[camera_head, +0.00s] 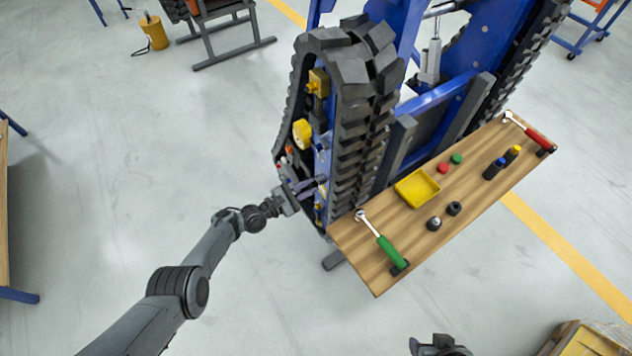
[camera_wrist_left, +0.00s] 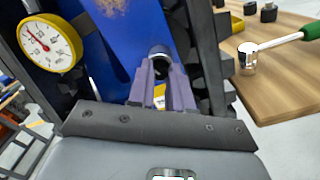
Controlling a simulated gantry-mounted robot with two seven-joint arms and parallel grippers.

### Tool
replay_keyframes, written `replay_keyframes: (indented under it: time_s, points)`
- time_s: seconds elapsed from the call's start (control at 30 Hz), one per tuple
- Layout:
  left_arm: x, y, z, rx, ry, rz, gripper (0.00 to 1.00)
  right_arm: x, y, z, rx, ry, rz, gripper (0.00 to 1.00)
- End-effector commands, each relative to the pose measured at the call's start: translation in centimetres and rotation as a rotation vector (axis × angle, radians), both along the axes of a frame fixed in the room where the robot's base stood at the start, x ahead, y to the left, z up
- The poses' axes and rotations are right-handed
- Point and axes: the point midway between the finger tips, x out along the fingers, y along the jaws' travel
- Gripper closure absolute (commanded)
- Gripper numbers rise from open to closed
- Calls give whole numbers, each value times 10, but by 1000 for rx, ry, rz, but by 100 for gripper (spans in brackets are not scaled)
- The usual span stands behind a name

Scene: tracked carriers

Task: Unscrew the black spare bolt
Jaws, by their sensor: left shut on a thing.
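My left gripper (camera_head: 314,186) reaches the outer blue side of the left track carrier. In the left wrist view its two purple fingers (camera_wrist_left: 163,82) point at the blue plate and are shut on a dark round bolt head, the black spare bolt (camera_wrist_left: 160,52). The bolt sits against the blue plate, and the fingers hide its lower part. In the head view the bolt is too small and covered to make out. A dark part of my right arm (camera_head: 438,346) shows at the bottom edge; its fingers cannot be made out.
A yellow-rimmed gauge (camera_wrist_left: 48,43) is left of the fingers. The black track (camera_head: 360,120) stands close on the right. A wooden board (camera_head: 388,266) holds a green-handled ratchet (camera_head: 386,248), a red-handled ratchet (camera_head: 535,138), a yellow tray (camera_head: 417,188) and small parts.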

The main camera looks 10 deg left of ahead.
Motion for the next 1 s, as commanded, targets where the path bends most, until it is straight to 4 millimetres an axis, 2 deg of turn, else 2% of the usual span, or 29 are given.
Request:
replay_keyframes:
  time_s: [0.1, 0.13, 0.23, 0.6, 1.0]
  points:
    - [0, 1, -2, 4, 2, 3, 100, 0, 1, 0, 2, 0, -1, 44]
    - [0, 1, -2, 5, 1, 3, 79, 0, 1, 0, 3, -1, -2, 44]
    - [0, 1, -2, 6, 0, 1, 64, 0, 1, 0, 5, 0, -4, 44]
    - [0, 0, -1, 47, -40, 0, 64, 0, 2, 0, 9, 0, -6, 44]
    - [-1, 0, -2, 548, -492, 0, 64, 0, 1, -6, 4, 0, -3, 44]
